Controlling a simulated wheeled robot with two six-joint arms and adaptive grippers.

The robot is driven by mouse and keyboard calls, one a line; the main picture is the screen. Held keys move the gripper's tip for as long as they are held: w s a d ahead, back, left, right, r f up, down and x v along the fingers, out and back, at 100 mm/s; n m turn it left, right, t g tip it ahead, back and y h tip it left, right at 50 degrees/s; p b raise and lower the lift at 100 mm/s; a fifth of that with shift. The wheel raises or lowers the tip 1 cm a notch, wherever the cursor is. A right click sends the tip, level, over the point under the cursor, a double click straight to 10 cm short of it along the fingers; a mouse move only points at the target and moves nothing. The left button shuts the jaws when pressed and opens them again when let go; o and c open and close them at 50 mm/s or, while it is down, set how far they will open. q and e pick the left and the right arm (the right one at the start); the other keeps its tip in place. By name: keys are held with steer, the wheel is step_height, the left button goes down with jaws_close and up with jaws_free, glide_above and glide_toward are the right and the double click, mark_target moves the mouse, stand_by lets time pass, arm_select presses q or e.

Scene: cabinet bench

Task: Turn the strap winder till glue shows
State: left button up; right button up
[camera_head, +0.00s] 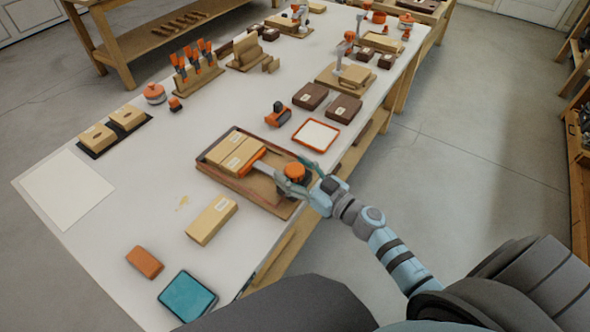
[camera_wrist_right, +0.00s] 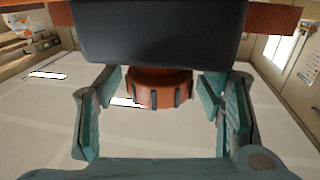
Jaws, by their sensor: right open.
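The strap winder has a ribbed orange knob (camera_head: 294,171) at the right end of a brown wooden tray (camera_head: 262,194). Two pale wooden blocks (camera_head: 236,151) lie side by side in the tray with an orange pad against their right end. My right gripper (camera_head: 303,177) is open at the knob. In the right wrist view the knob (camera_wrist_right: 160,88) sits between the teal fingers, with a visible gap on each side. A dark block hides its upper part. No glue can be made out at the joint between the blocks. My left gripper is out of view.
A loose pale block (camera_head: 212,219), an orange-brown block (camera_head: 145,262) and a teal box (camera_head: 187,296) lie nearer on the white bench. An orange-rimmed tray (camera_head: 316,135) and dark brown boxes (camera_head: 311,96) lie beyond.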

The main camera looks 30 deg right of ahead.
steer(key=c, duration=1.2)
steer(key=shift+o, duration=0.2)
steer(key=shift+r+m+t+h+p, duration=0.2)
steer(key=shift+m+t+h+p, duration=0.1)
steer(key=shift+m+h+p, duration=0.3)
steer(key=shift+a+f+m+h+b, duration=0.15)
steer(key=shift+m+h+b, duration=0.15)
steer(key=shift+m+h, duration=0.65)
steer(key=h+b, duration=0.1)
steer(key=m+h+b, duration=0.1)
steer(key=h+b, duration=0.1)
steer(key=m+h+b, duration=0.1)
steer(key=h+b, duration=0.1)
steer(key=shift+f+t, duration=0.3)
steer(key=shift+r+m+h+b, duration=0.1)
steer(key=shift+m+h+b, duration=0.15)
steer(key=shift+b, duration=0.05)
steer(key=shift+d+r, duration=0.1)
steer(key=shift+d, duration=0.1)
steer(key=o, duration=1.2)
steer(key=shift+c, duration=0.2)
